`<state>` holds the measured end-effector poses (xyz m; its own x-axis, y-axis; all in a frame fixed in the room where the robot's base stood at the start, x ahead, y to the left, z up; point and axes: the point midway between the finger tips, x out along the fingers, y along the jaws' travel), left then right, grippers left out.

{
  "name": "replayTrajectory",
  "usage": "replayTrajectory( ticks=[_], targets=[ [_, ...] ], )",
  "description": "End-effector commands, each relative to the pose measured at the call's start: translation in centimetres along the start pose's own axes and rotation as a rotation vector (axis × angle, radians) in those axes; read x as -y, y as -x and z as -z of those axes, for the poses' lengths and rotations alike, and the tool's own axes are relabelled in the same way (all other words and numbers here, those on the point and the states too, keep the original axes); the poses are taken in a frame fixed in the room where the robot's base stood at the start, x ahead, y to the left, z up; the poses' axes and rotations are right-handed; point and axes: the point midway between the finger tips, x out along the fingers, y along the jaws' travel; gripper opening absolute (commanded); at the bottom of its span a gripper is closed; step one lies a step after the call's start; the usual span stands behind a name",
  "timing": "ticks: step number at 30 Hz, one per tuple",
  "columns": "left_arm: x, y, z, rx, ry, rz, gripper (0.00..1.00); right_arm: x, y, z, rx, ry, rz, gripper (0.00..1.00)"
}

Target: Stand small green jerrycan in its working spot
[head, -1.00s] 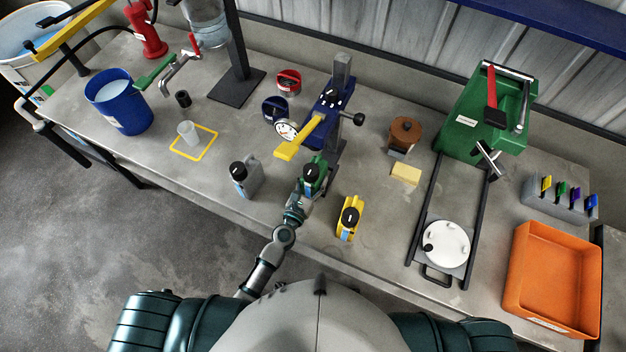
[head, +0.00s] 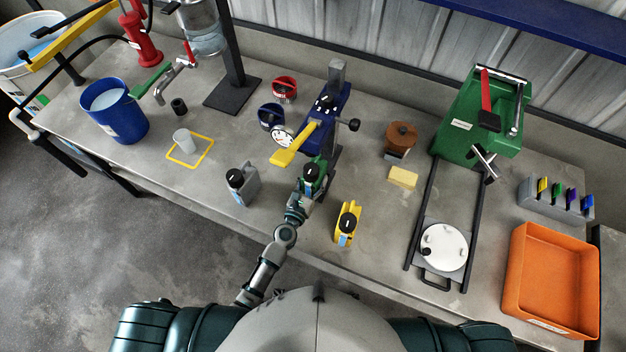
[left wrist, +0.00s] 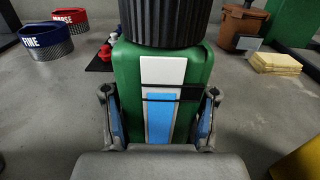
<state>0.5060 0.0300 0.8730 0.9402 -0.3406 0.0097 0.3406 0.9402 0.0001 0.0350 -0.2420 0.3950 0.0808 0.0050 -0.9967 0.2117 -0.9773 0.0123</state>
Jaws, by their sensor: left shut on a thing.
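The small green jerrycan (head: 321,181) with its black cap stands upright in my left gripper (head: 304,194), near the front middle of the bench. In the left wrist view the jerrycan (left wrist: 128,75) fills the middle, with a white and blue label facing me. The left gripper's fingers (left wrist: 160,122) are shut on its two sides. Its base is hidden, so I cannot tell whether it touches the bench. A yellow square outline (head: 207,157) on the bench at left has a clear cup (head: 183,141) at its edge. My right gripper is out of view.
A grey jerrycan (head: 245,186) stands left of the gripper and a yellow jerrycan (head: 346,228) right. A blue device with a yellow lever (head: 291,148) is just behind the green jerrycan. Blue (head: 268,117) and red (head: 284,90) tins stand farther back. An orange tray (head: 510,268) is far right.

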Motion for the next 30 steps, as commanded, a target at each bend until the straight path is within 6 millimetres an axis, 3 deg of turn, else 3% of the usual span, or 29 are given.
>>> replayTrajectory(
  ticks=[8,9,12,23,26,30],
  targets=[
    [0.0,-0.7,-0.2,0.003,0.000,0.000,0.00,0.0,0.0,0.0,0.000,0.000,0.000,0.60],
    [0.0,-0.7,-0.2,0.003,0.000,0.000,0.68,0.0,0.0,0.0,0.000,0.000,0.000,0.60],
    [0.0,-0.6,-0.1,0.002,0.000,0.000,0.87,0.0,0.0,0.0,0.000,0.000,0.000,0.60],
    [0.0,-0.2,0.1,-0.003,0.000,0.000,0.87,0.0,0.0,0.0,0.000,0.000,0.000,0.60],
    [0.0,0.9,0.2,-0.003,-0.001,0.001,0.87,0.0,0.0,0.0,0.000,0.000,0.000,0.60],
    [0.0,3.9,0.2,-0.004,-0.005,0.002,0.87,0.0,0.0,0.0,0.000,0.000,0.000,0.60]
  ],
)
